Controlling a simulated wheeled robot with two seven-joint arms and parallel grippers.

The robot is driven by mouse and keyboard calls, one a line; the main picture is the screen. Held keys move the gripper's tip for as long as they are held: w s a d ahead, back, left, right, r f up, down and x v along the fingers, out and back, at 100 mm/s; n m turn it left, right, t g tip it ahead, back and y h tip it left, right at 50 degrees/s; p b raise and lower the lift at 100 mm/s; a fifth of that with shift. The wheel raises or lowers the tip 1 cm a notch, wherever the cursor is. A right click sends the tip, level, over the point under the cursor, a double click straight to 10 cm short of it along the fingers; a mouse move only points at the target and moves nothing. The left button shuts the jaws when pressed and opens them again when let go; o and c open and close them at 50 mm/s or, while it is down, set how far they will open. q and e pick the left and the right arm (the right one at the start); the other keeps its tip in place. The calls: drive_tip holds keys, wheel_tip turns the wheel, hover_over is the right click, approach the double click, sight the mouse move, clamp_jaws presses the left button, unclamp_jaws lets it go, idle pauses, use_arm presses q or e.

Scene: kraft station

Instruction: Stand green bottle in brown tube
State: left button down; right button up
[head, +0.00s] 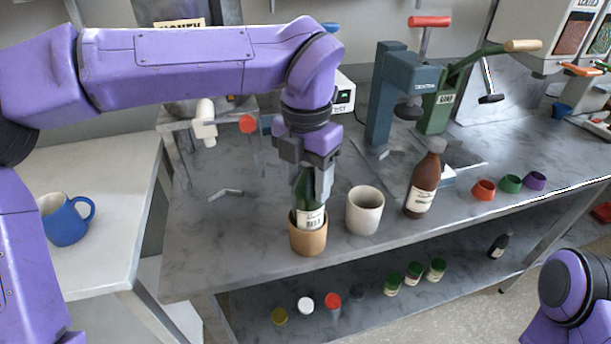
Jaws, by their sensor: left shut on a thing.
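The green bottle (309,215) has a white label and stands upright with its lower part inside the brown tube (308,242). The tube stands on the grey marbled bench near its front edge. My left gripper (311,185) comes down from above and is shut on the upper part of the bottle. Its fingers hide the bottle's neck. The bottle's base is hidden by the tube wall, so I cannot tell whether it touches the bottom. My right gripper is not in view.
A white cup (364,210) stands close to the right of the tube, with a brown bottle (422,180) beyond it. A blue press (388,105) is behind. Small orange (483,190), green and purple cups stand at right. A blue mug (66,220) is on the left table.

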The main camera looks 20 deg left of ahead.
use_arm(q)
drive_tip(key=shift+f, duration=0.1)
drive_tip(key=shift+f+b, duration=0.6)
drive_tip(key=shift+f, duration=0.4)
unclamp_jaws()
idle(0.3)
idle(0.5)
drive_tip(key=shift+r+p, duration=4.45)
drive_tip(key=shift+r, duration=0.15)
drive_tip(key=shift+f, duration=0.1)
